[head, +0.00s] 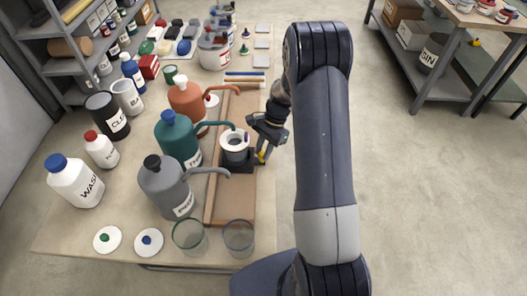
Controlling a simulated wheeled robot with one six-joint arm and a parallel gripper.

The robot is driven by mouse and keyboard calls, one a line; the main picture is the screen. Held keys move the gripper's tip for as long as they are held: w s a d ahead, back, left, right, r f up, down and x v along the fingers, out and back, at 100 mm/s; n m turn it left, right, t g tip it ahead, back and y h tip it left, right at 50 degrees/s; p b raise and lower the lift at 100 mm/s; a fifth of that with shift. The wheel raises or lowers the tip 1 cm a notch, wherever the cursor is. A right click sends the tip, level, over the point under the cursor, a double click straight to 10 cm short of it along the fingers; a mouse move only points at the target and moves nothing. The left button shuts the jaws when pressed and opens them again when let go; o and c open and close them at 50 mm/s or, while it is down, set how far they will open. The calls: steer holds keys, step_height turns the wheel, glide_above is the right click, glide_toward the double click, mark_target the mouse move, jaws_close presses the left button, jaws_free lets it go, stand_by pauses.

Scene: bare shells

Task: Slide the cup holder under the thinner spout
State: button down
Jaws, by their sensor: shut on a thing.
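The dark cup holder (237,164) stands on a long brown wooden track (238,200) and carries a white cup (235,142). My gripper (261,155) is at the holder's right side, shut on it; the exact grip is small. Three spouted bottles stand left of the track: orange (187,100) at the back, teal (177,143) in the middle, grey (163,190) in front. The teal spout (215,125) ends at the cup. The grey spout (208,171) ends nearer the front.
Two clear glasses (238,237) stand at the track's front end. Brushes (245,77) lie beyond its back end. White jugs, dark jars and paint pots crowd the table's left and back. Open floor (420,200) lies to the right.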

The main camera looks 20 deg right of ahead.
steer(key=c, duration=1.2)
jaws_free()
steer(key=shift+c, duration=0.2)
steer(key=b+v, duration=0.1)
steer(key=v, duration=0.9)
steer(key=shift+r, duration=0.4)
steer(key=shift+d+f, duration=0.1)
steer(key=p+x, duration=0.1)
steer(key=x, duration=0.9)
steer(key=shift+s+f, duration=0.1)
steer(key=shift+f, duration=0.25)
steer(key=shift+s, duration=0.1)
steer(key=shift+s+a, duration=0.2)
